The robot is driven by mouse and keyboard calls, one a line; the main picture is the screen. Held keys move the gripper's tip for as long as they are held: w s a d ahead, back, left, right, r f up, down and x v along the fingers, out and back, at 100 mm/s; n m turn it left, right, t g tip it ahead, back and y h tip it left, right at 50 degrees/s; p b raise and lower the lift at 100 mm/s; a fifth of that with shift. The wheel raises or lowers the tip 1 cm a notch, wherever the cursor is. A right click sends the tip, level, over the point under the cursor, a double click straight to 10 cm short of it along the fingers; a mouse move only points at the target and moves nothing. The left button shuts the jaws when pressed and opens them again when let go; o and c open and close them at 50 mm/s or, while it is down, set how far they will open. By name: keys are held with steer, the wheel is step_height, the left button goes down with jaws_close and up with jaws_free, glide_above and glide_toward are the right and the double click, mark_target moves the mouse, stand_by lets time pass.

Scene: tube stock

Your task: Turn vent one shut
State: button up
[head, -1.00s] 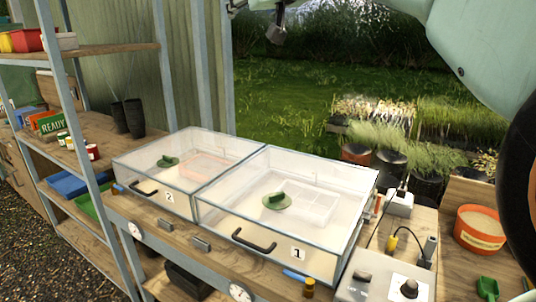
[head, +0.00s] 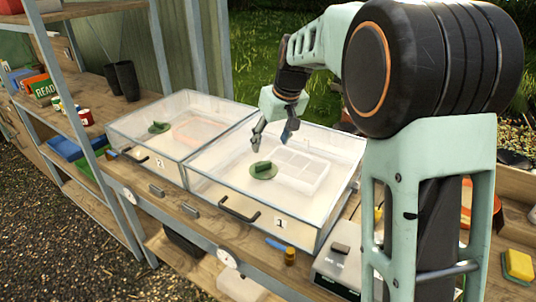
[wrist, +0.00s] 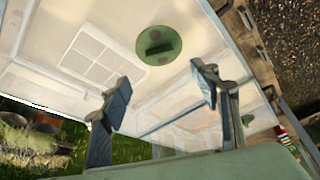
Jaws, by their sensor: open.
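Vent one is a round green disc with a raised grip bar (head: 264,171) on the clear lid of the propagator box labelled 1 (head: 225,190). In the wrist view the vent (wrist: 158,45) lies beyond the fingertips, and a dark round spot shows beside its bar. My gripper (head: 272,142) is open and empty above the lid, just behind and above the vent, apart from it. In the wrist view my gripper (wrist: 160,95) has its two blue-padded fingers spread wide.
The box labelled 2 (head: 115,122), with its own green vent (head: 158,127), stands left of box 1. A black handle (head: 239,212) is on box 1's front. A shelf rack stands at the left. A yellow sponge (head: 518,264) lies at the right.

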mark_target(263, 163)
steer(key=x, duration=1)
steer(key=shift+w+a+f+p, duration=0.1)
steer(key=shift+w+f+p, duration=0.05)
steer(key=shift+f+p, duration=0.2)
steer(key=shift+r, duration=0.1)
steer(key=c, duration=1.2)
